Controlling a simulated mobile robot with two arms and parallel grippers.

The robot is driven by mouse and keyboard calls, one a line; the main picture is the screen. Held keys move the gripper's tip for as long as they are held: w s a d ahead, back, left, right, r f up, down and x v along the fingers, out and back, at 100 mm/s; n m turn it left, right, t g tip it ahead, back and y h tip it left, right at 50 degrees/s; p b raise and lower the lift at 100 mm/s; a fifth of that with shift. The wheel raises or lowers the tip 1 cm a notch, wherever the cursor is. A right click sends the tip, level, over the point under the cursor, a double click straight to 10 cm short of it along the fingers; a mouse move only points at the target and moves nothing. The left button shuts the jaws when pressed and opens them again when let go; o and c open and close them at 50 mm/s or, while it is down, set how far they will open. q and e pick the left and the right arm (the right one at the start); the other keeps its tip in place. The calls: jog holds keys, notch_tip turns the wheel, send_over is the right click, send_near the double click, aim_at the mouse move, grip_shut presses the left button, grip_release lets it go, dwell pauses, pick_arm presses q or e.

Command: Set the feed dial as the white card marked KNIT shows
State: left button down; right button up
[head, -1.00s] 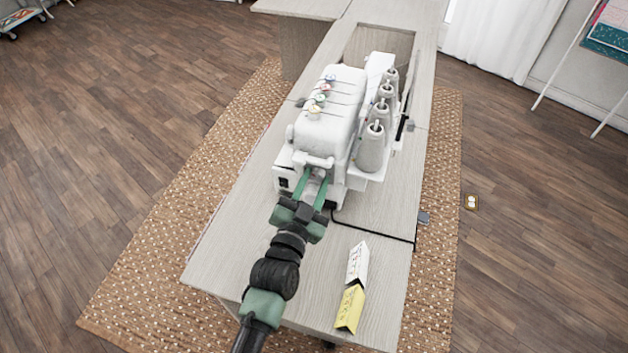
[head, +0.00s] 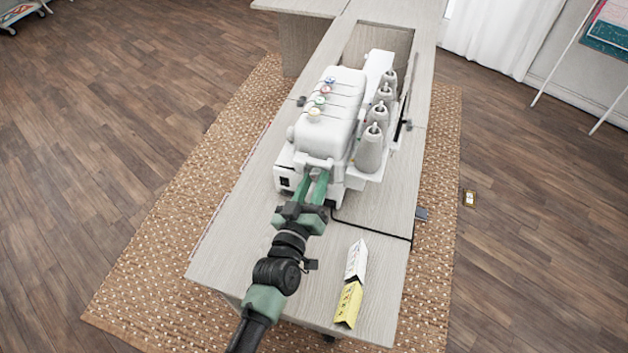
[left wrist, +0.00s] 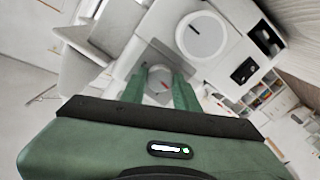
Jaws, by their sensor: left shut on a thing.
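The white serger machine (head: 330,120) stands on the cabinet top. My right gripper is not in view.
A yellow folded card (head: 348,303) stands right in front of the white one. Several thread cones (head: 370,150) stand along the machine's right side. The near left of the cabinet top (head: 225,255) is bare. A small framed item (head: 469,198) lies on the floor at right.

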pick_arm(q)
jog(key=shift+n, duration=0.6)
jog(key=c, duration=1.1)
grip_release()
jog(key=shift+o, duration=0.2)
jog(key=shift+s+a+f, duration=0.15)
jog(key=shift+s+a, duration=0.05)
jog(key=shift+s, duration=0.25)
jog(key=b+v, duration=0.1)
jog(key=v, duration=0.5)
jog(key=shift+s, duration=0.4)
